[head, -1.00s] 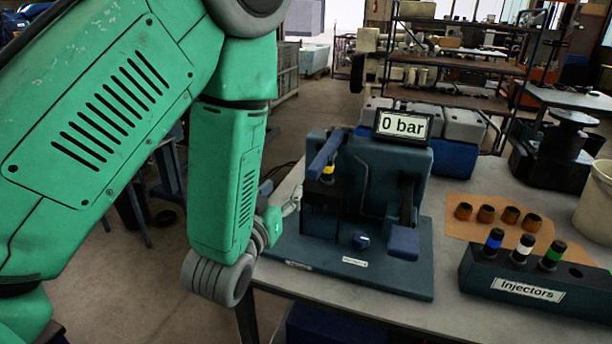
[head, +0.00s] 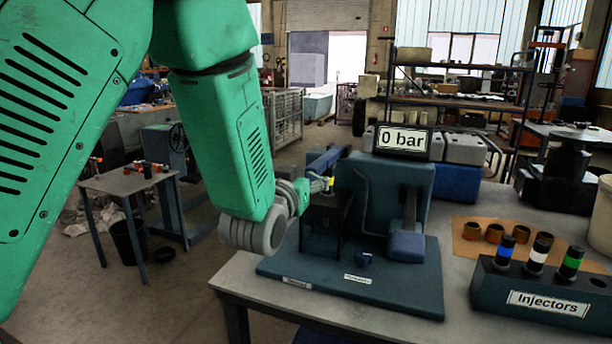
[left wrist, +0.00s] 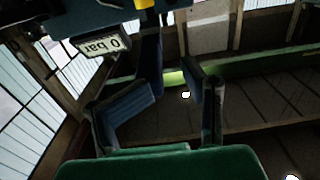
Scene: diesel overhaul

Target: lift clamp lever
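The clamp lever (head: 324,160) is a blue bar on top of the dark clamp block of the injector test stand (head: 385,198). A yellow-banded injector (head: 331,183) stands in the block below it. My left gripper (head: 322,184) is beside the lever and the injector top, partly overlapping them in the head view. In the left wrist view its two fingers (left wrist: 172,80) are apart. A dark blue bar, likely the lever (left wrist: 150,62), shows just beyond the left finger. Whether a finger touches it I cannot tell. My right gripper is out of view.
A "0 bar" display (head: 403,140) tops the stand. An "Injectors" rack (head: 530,297) with several banded injectors is at the right, with brown cups (head: 495,233) behind it. The bench (head: 238,283) has a little free room at its left front corner.

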